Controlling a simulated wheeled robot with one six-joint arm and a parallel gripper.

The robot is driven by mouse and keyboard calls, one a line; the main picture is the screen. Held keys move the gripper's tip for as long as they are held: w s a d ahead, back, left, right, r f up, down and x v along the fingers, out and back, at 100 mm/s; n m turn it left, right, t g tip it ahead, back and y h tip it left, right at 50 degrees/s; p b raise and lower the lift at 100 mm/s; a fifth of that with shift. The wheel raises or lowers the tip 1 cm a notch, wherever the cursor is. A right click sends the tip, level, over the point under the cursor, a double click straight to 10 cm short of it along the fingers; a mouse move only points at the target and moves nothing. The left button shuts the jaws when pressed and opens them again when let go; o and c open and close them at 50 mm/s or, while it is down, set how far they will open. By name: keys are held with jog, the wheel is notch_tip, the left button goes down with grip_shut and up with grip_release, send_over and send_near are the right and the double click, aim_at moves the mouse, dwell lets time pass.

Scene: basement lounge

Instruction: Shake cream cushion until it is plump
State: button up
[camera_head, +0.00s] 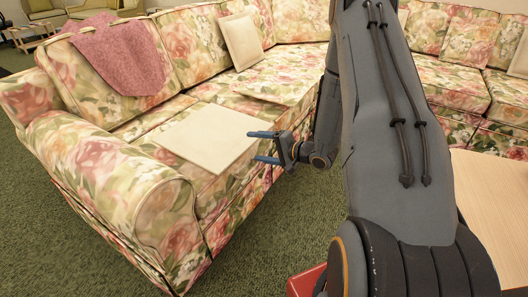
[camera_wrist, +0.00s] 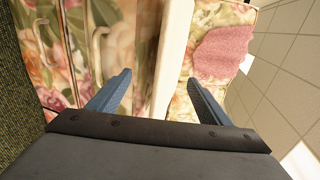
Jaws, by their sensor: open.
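A flat cream cushion (camera_head: 205,136) lies on the near seat of the floral sofa (camera_head: 90,165). My gripper (camera_head: 260,147) is at its right edge, with two blue fingers pointing left toward it. In the wrist view the cushion (camera_wrist: 174,55) shows edge-on as a pale strip between the spread fingers (camera_wrist: 159,77). The gripper is open. I cannot tell whether the fingers touch the cushion.
A pink throw (camera_head: 118,52) hangs over the sofa back and also shows in the wrist view (camera_wrist: 222,52). A light wooden table top (camera_head: 490,190) is at the right. A red object (camera_head: 305,282) is at the bottom. Green carpet (camera_head: 290,215) lies open before the sofa.

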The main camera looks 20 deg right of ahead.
aim_at(250, 146)
jog(key=shift+b+x, duration=0.6)
jog(key=shift+x, duration=2.5)
